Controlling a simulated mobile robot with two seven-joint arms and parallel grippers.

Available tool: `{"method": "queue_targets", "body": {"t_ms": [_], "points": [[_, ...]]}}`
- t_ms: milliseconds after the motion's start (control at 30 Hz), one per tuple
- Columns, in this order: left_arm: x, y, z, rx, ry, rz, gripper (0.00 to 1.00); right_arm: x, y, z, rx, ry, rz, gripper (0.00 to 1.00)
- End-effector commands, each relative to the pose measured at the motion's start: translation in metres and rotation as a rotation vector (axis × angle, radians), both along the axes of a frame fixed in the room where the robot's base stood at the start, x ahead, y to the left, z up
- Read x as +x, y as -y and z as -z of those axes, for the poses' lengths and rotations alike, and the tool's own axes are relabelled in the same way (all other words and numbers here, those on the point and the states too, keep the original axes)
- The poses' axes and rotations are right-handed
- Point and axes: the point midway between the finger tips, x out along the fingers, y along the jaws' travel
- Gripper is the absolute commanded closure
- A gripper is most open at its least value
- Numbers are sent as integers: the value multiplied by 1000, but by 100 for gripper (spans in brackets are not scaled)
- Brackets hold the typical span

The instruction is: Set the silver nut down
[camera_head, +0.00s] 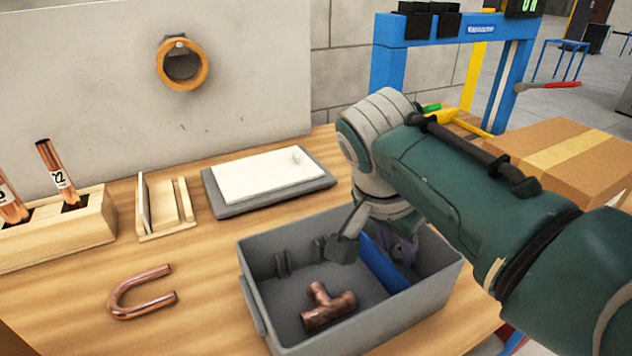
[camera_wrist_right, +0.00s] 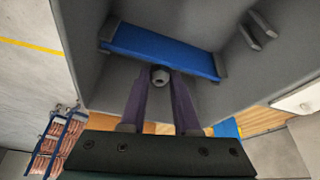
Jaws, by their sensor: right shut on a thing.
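The silver nut (camera_wrist_right: 160,76) is a small grey ring between the fingertips of my right gripper (camera_wrist_right: 160,84) in the right wrist view. My right gripper is shut on it. In the head view, my right gripper (camera_head: 402,249) reaches down into the right part of the grey bin (camera_head: 262,298), beyond the blue divider (camera_head: 383,262). The nut is hidden there. In the wrist view the nut appears beside the blue divider (camera_wrist_right: 165,50). I cannot tell whether it touches the bin floor. My left gripper is not in view.
A copper tee (camera_head: 327,308) lies in the bin's left part. A copper U-bend (camera_head: 140,292), a wooden holder (camera_head: 166,208), a white plate (camera_head: 265,176) on a grey base and a tube rack (camera_head: 90,222) are on the table. A cardboard box (camera_head: 560,160) stands at right.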

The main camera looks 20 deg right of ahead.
Motion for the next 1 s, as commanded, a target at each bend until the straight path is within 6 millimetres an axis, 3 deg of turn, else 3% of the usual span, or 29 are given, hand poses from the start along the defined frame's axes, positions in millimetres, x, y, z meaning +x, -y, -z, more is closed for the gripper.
{"method": "queue_targets", "body": {"t_ms": [600,633,867,1000], "points": [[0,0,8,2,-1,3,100,0,0,11,0,0,-1,100],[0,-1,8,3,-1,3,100,0,0,11,0,0,-1,66],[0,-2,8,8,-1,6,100,0,0,11,0,0,-1,41],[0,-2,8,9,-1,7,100,0,0,11,0,0,-1,40]]}}
